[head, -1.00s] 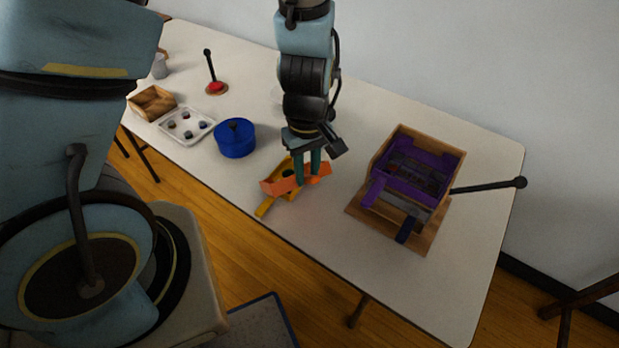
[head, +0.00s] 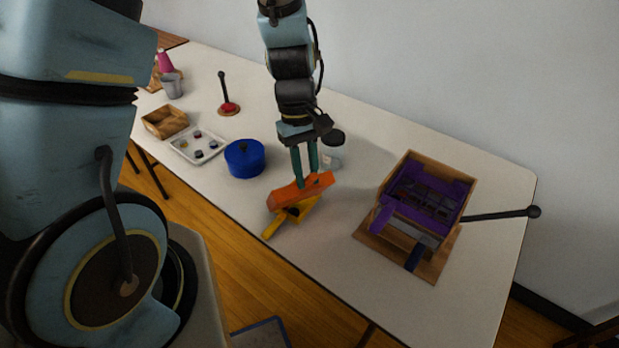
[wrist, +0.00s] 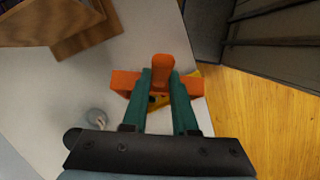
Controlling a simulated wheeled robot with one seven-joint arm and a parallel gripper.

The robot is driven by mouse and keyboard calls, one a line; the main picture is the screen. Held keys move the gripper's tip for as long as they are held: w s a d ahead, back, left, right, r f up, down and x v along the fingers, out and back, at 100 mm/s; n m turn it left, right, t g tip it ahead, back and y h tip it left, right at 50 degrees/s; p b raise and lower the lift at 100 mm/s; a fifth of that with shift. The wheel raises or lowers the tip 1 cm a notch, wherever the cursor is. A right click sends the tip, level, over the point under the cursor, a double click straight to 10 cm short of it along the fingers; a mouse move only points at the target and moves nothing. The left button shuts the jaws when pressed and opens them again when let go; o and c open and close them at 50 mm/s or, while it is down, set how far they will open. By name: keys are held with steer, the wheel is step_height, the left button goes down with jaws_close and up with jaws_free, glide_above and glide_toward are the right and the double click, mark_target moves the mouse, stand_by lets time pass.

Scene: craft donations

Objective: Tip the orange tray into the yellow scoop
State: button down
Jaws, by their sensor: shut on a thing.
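My gripper (head: 306,178) is shut on the orange tray (head: 288,196) and points down over the front part of the table. The tray is tilted, with its long side toward the head camera; its inside is hidden. The yellow scoop (head: 271,229) lies just below the tray, its handle toward the table's front edge. The tray covers part of the scoop, and a dark spot shows in the scoop's bowl. In the wrist view the orange tray (wrist: 163,63) shows between and beyond my fingers, with a little of the yellow scoop (wrist: 194,74) behind it.
A blue lidded pot (head: 245,160) stands left of the scoop. A clear jar (head: 331,158) stands behind my gripper. A wooden box with a purple tray (head: 425,190) and a black-knobbed lever (head: 500,215) is at right. A white tray (head: 213,154) and wooden box (head: 165,121) are far left.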

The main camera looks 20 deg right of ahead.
steer(key=w+g+p, duration=0.3)
steer(key=w+g, duration=0.5)
steer(key=w, duration=0.5)
steer(key=shift+w+a+r, duration=0.3)
steer(key=shift+a+r, duration=0.05)
steer(key=shift+r, duration=0.1)
stand_by(1.2)
stand_by(1.5)
